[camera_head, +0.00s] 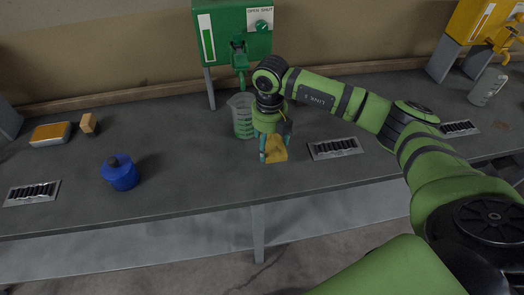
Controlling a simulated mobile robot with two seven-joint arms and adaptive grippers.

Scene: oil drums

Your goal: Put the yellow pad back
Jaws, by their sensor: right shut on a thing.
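The yellow pad (275,148) is at my right gripper (274,156), low over the middle of the grey bench, near its front edge. The right gripper points down and is shut on the pad; its fingers hide part of it. I cannot tell whether the pad touches the bench top. A pale tray or case with an orange-yellow top (50,132) lies at the far left of the bench. My left gripper is not in view.
A clear beaker with green marks (242,117) stands close behind the right gripper, under a green dispenser (232,33). Free bench lies left of the gripper.

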